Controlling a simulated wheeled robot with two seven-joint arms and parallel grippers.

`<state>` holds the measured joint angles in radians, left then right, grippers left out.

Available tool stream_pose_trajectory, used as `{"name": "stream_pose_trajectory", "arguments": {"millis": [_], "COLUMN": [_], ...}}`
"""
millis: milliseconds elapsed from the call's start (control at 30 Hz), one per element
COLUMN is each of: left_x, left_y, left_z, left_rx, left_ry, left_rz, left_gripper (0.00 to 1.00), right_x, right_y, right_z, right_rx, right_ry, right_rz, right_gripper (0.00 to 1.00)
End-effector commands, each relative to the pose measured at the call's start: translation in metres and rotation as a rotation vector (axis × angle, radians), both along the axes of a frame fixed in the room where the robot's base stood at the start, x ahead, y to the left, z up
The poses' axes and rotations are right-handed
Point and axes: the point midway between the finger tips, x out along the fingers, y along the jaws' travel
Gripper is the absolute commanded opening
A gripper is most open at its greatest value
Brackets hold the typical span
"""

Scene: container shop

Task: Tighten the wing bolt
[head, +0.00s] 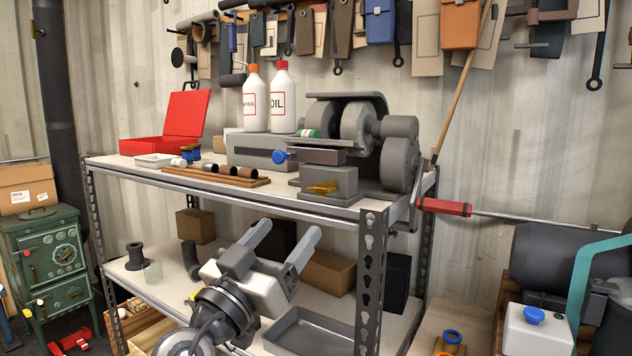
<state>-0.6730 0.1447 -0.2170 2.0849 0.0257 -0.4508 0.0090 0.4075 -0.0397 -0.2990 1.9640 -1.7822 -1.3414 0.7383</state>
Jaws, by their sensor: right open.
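A brass-yellow wing bolt (322,187) sits on the front face of the grey block under the tool rest of the bench grinder (357,125). The grinder stands at the right end of the upper shelf. Its wings look roughly level, tilted slightly. My right gripper (288,229) is open and empty, in front of the shelving. Its fingers point up and away, below the upper shelf's front edge and lower left of the wing bolt, clearly apart from it. My left gripper is not in view.
The upper shelf's front edge (230,197) and a perforated steel post (370,280) stand near the gripper. A blue knob (279,157) is left of the tool rest. A board with sockets (215,175) lies further left. A red-handled bar (443,207) juts out at right.

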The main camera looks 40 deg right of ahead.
Motion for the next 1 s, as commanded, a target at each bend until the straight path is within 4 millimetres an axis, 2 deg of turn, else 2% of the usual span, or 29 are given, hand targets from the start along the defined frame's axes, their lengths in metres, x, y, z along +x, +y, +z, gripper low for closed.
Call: {"name": "stream_pose_trajectory", "arguments": {"millis": [33,300,500,700,967,1000], "left_x": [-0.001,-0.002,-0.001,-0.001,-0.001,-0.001], "left_y": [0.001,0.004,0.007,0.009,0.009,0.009], "left_z": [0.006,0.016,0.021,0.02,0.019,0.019], "left_rx": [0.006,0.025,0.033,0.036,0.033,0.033], "left_ry": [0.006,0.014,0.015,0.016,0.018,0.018], "left_rz": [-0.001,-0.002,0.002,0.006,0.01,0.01], "left_gripper": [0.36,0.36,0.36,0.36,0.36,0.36], "right_x": [0.003,0.02,0.029,0.033,0.033,0.033], "right_y": [-0.011,-0.063,-0.091,-0.103,-0.104,-0.104], "right_z": [0.01,0.032,0.043,0.046,0.045,0.045], "right_rx": [-0.003,-0.003,-0.003,-0.001,0.0,0.0], "right_ry": [0.0,0.002,0.002,0.003,0.002,0.002], "right_rz": [-0.003,-0.001,0.0,0.001,0.002,0.002], "right_gripper": [0.69,0.69,0.69,0.69,0.69,0.66]}}
